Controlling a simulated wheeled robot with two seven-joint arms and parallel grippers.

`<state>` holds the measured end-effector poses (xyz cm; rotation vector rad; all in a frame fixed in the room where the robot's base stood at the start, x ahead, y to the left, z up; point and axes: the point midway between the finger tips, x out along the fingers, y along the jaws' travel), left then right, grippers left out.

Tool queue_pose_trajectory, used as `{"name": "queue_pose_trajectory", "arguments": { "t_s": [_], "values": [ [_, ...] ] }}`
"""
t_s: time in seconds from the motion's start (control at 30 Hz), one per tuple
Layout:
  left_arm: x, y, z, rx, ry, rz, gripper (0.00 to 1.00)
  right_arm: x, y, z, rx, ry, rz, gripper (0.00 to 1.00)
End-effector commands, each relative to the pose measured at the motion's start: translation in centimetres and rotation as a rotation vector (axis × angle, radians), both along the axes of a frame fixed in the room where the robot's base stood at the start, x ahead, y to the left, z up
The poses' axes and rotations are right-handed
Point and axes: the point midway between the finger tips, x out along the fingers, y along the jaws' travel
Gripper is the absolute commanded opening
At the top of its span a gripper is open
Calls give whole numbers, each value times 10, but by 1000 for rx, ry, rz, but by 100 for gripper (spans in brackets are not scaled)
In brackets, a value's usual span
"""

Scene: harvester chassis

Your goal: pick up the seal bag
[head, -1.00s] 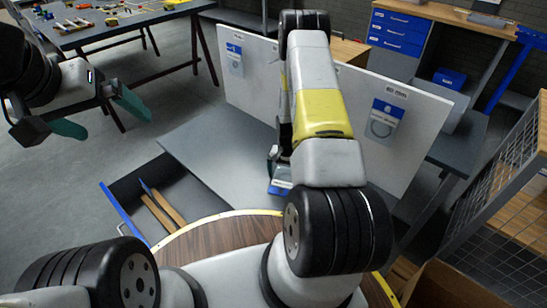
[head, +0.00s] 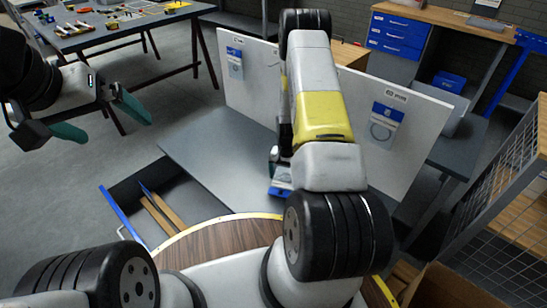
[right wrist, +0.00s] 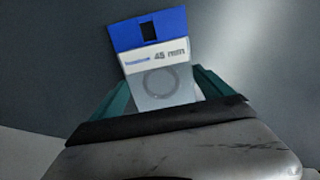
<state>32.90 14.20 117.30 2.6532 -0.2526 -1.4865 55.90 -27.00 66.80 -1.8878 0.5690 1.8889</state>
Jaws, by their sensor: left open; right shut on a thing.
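In the right wrist view my right gripper (right wrist: 162,98) is shut on a seal bag (right wrist: 158,72). The bag has a blue header with a dark slot, a white "45 mm" label and a ring seal inside. In the head view my right arm hides most of this gripper; a blue bit of the bag (head: 280,192) shows below it, over the grey bench top. Two other seal bags hang on the white board, one at the left (head: 235,64) and one at the right (head: 384,122). My left gripper (head: 103,124) is open and empty at the left.
The white board (head: 345,95) stands behind the grey bench top (head: 215,160). An open drawer (head: 150,205) with wooden-handled tools is at the left. A wire-mesh cage (head: 510,190) and cardboard box (head: 450,288) are at the right. The bench top's left part is clear.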

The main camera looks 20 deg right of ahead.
Motion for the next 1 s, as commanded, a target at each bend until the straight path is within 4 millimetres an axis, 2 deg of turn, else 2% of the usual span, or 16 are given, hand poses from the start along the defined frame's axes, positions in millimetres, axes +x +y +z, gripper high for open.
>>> {"name": "queue_pose_trajectory", "arguments": {
  "t_s": [0.13,0.6,0.8,1.0],
  "values": [
    [0,0,0,0,0,0,100,1,0,24,-1,-4,-1,45],
    [0,0,0,0,0,0,100,-96,54,31,0,2,2,45],
    [0,0,0,0,0,0,100,-124,69,33,0,2,1,45],
    [0,0,0,0,0,0,100,-137,77,35,-1,-1,0,45]
  ]
}}
